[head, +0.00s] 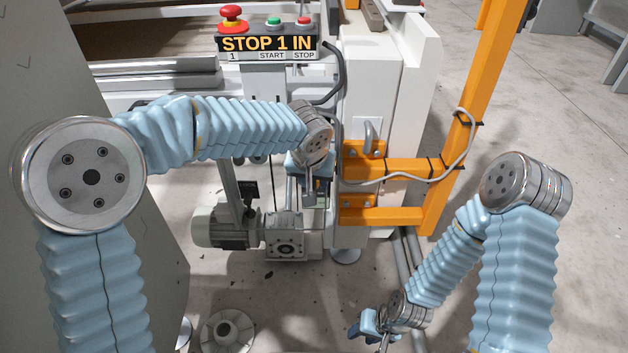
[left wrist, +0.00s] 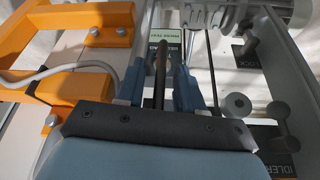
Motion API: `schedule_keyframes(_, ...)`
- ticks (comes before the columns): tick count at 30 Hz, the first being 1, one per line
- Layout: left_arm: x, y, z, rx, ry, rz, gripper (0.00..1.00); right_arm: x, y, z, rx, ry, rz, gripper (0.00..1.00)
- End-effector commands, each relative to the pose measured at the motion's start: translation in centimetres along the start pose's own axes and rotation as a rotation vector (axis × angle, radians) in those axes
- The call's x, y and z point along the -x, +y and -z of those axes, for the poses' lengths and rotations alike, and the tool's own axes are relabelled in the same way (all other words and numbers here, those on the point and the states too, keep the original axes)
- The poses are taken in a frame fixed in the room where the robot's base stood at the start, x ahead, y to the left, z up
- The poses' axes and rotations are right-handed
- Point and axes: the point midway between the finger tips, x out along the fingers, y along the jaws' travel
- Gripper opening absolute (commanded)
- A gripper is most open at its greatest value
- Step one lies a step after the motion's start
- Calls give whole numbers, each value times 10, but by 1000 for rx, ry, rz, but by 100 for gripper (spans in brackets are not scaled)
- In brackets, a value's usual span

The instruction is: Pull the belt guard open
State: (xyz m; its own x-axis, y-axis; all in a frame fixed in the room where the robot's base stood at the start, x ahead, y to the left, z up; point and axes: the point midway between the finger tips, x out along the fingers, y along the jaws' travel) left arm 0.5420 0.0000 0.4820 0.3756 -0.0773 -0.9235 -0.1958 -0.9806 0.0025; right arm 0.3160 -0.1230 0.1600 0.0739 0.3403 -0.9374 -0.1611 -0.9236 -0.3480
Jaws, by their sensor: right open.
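My left gripper (head: 309,190) points down beside the white machine frame, above the motor and gearbox. In the left wrist view its two blue fingers (left wrist: 160,84) are apart, one on each side of a dark upright bar (left wrist: 160,62). Gaps show between the bar and both fingers. The bar looks like a handle; my gripper and wrist hide where it joins the belt guard. I cannot clearly make out the guard panel itself. My right gripper (head: 371,335) is open and empty, low over the floor at the bottom of the head view.
An orange post frame (head: 432,175) with a grey cable stands right of my left gripper. A motor with gearbox (head: 285,243) sits below it. A STOP 1 IN button panel (head: 268,44) is above. A grey panel is at far left. The concrete floor (head: 560,110) is open at right.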

Motion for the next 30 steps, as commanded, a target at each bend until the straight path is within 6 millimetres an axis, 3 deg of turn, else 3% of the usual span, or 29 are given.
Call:
schedule_keyframes(7, -1, 0, 0, 1, 0, 0, 37, 0, 0, 0, 0, 0, 0, 43)
schedule_keyframes(15, -1, 0, 0, 1, -1, 0, 0, 0, 0, 0, 0, 0, 0, 43)
schedule_keyframes(30, 2, 0, -6, -25, -2, -11, 0, -1, 0, 0, 0, 0, 0, 43)
